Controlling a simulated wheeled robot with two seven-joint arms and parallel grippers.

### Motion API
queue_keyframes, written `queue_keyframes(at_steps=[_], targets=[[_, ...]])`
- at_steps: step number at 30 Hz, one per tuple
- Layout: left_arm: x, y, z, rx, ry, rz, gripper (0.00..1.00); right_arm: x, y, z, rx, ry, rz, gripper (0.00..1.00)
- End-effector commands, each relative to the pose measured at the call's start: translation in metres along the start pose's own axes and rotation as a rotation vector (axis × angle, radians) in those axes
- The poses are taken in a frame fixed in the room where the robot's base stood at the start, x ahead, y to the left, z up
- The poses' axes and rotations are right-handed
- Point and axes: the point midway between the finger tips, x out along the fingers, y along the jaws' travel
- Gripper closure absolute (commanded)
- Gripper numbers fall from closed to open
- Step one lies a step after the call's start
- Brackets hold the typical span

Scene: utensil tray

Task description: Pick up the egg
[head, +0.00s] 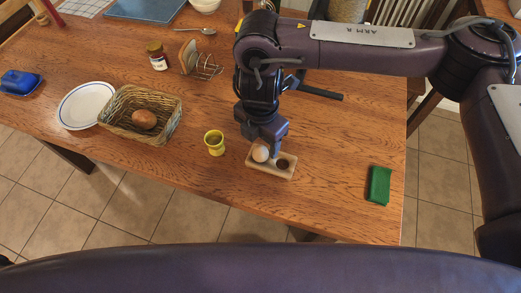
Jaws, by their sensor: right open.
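A pale egg (261,153) sits in the left hollow of a small wooden holder (284,174) near the table's front edge. The holder's right hollow looks dark and empty. A brown egg (144,119) lies in a wicker basket (172,125) on the left. My right gripper (268,146) points down right at the pale egg, close above or beside it. It is open; its fingers partly hide the egg, and I cannot tell whether they touch it. My left gripper is not in view.
A yellow egg cup (214,143) stands just left of the holder. A green block (379,185) lies to the right. A white plate (75,112), blue butter dish (20,82), jam jar (157,58) and toast rack (208,68) stand farther left. The table between holder and green block is clear.

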Motion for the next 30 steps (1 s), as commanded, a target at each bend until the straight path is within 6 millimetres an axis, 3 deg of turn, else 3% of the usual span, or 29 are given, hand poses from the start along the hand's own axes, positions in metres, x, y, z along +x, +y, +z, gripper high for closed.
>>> queue_keyframes(at_steps=[9, 17, 26, 30], targets=[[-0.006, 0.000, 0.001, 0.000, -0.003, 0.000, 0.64, 0.042, 0.001, 0.000, 0.001, 0.002, 0.000, 0.38], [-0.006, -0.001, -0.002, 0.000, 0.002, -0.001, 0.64, 0.047, 0.001, 0.000, 0.000, 0.002, 0.002, 0.38], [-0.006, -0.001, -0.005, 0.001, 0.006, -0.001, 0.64, 0.047, 0.001, 0.000, 0.001, 0.002, 0.002, 0.73], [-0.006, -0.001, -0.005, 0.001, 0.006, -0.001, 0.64, 0.047, 0.001, 0.000, 0.001, 0.002, 0.002, 0.75]])
